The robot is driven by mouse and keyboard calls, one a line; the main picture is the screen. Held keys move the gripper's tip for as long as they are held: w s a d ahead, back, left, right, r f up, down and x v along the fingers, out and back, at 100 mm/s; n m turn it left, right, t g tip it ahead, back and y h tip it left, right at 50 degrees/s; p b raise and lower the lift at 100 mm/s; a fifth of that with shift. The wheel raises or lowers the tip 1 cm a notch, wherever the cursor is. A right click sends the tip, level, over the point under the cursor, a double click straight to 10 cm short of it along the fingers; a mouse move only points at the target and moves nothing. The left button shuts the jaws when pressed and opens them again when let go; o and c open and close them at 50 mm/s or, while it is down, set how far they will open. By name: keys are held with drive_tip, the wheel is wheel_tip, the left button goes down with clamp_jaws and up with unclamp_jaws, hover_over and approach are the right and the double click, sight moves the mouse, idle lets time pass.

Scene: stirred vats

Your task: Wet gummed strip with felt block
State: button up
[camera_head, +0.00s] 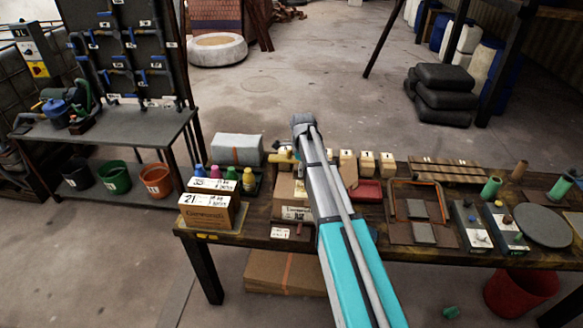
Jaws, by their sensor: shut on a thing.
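My arm crosses the middle of the view, with its upper joint at the top. My gripper is not visible; the arm may hide it. I cannot pick out the gummed strip or the felt block for certain. An open cardboard carton (284,190) with a white label stands on the bench, partly behind my arm. A shallow red tray (367,191) lies just right of the arm. Several small cream labelled blocks (366,162) stand in a row behind it. A yellowish piece (284,157) shows left of my upper joint, too small to identify.
The wooden bench (245,241) is crowded. Labelled boxes (207,211) and colored bottles (249,179) stand at left. A framed board (419,210), switch boxes (471,227) and a round grey plate (543,226) are at right. A red bucket (520,294) stands below.

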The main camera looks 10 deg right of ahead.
drive_tip(key=shift+a, duration=0.1)
drive_tip(key=shift+w+a, duration=0.4)
drive_tip(key=shift+a, duration=0.2)
drive_tip(key=shift+w+a, duration=0.35)
drive_tip(key=shift+a, duration=0.2)
drive_tip(key=shift+f, duration=0.1)
drive_tip(key=shift+f+b, duration=2.9)
drive_tip(key=shift+b, duration=0.1)
drive_tip(key=shift+f+b, duration=1)
drive_tip(key=shift+b, duration=0.05)
drive_tip(key=shift+s+d+r, duration=0.1)
drive_tip(key=shift+s+d, duration=0.2)
drive_tip(key=shift+d, duration=0.5)
drive_tip(key=shift+s+d+r, duration=0.1)
drive_tip(key=shift+s+d, duration=0.15)
drive_tip(key=shift+d, duration=0.55)
